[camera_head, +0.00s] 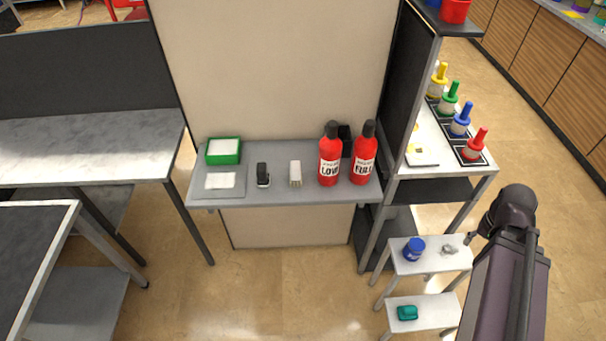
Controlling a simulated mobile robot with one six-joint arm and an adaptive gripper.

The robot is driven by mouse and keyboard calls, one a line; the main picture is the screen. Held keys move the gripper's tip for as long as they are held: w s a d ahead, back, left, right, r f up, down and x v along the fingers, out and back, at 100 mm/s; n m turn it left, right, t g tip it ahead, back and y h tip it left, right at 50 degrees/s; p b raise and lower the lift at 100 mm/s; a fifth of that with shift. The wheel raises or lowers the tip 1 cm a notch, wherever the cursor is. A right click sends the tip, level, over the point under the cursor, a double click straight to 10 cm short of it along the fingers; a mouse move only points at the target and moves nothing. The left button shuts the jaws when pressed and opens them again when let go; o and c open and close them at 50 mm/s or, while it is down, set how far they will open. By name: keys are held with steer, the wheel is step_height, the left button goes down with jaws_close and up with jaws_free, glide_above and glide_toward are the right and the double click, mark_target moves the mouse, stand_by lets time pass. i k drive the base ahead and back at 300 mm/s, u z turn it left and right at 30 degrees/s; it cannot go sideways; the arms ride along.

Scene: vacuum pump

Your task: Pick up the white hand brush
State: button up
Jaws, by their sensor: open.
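A small white ribbed block, which looks like the white hand brush (295,173), lies on the grey wall shelf (285,199) in the head view. My arm shows at the lower right, well away from the shelf. My gripper cannot be made out in this view.
A second red bottle, marked FULL (364,154), stands at the shelf's right end. A green box (223,151) sits at the left. A white step stool (428,313) holds a blue jar (414,249) and a teal item (407,313). Floor before the shelf is clear.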

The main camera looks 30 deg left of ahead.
mark_target(295, 173)
steer(key=z, duration=0.15)
steer(key=k, duration=1.35)
steer(key=u, duration=0.65)
steer(key=i, duration=1)
steer(key=u, duration=0.1)
